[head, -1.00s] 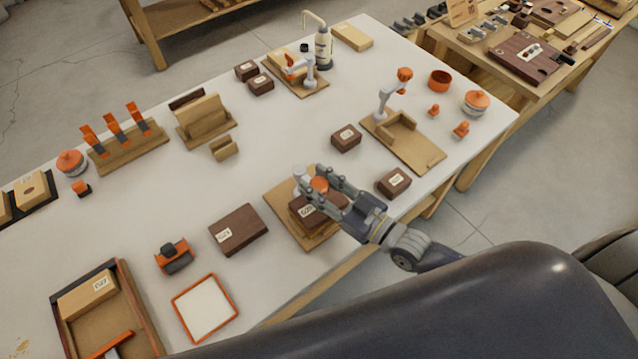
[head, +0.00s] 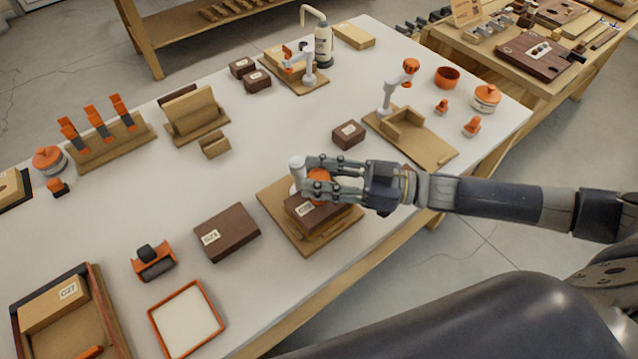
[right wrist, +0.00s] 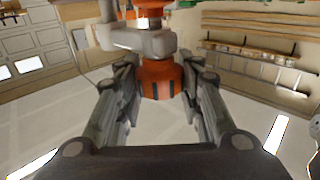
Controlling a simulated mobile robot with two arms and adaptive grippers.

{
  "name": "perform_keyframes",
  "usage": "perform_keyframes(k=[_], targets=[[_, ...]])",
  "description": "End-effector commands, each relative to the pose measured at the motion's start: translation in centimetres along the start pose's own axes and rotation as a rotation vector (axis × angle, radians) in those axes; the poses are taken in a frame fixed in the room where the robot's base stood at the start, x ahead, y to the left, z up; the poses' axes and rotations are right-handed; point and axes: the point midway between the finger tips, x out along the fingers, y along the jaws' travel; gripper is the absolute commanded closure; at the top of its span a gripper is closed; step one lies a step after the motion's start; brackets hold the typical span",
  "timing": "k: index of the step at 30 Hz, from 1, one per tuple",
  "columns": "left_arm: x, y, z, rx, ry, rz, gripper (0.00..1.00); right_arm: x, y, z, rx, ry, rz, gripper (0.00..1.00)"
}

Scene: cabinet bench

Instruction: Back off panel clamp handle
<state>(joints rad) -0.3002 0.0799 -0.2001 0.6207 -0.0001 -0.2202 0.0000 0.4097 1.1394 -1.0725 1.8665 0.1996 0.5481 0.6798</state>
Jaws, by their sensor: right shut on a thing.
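A panel clamp with a pale grey post (head: 297,172) and an orange handle (head: 319,174) stands on a wooden base board (head: 283,212). A dark brown labelled block (head: 305,212) sits on that board under the clamp. My right gripper (head: 312,180) reaches in from the right, its fingers closed around the orange handle. The right wrist view shows the orange handle (right wrist: 160,78) between both fingers, with the grey clamp arm (right wrist: 140,38) beyond it. The fingers hide part of the handle and clamp arm. My left gripper is out of view.
A dark brown block (head: 226,232) lies left of the clamp board. Another small brown block (head: 348,134) lies behind it. A second clamp fixture (head: 430,146) stands at right, beyond my right forearm. An orange-rimmed tray (head: 222,327) lies at front left.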

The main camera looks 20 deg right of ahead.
Motion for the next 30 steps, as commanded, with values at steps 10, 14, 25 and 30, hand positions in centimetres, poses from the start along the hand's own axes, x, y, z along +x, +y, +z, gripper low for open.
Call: perform_keyframes(k=[10, 14, 25, 30], targets=[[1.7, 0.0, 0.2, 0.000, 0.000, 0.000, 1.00, 0.1, 0.2, 0.0, -0.005, 0.002, -0.225, 0.90], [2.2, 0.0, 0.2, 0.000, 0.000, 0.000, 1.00, 0.1, 0.2, 0.1, -0.005, 0.002, -0.329, 0.90], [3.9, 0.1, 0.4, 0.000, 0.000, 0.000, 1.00, 0.1, 0.1, 0.1, -0.001, 0.003, -0.575, 0.90], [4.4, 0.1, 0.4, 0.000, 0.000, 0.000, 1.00, 0.1, 0.1, 0.0, 0.000, 0.003, -0.635, 0.90]])
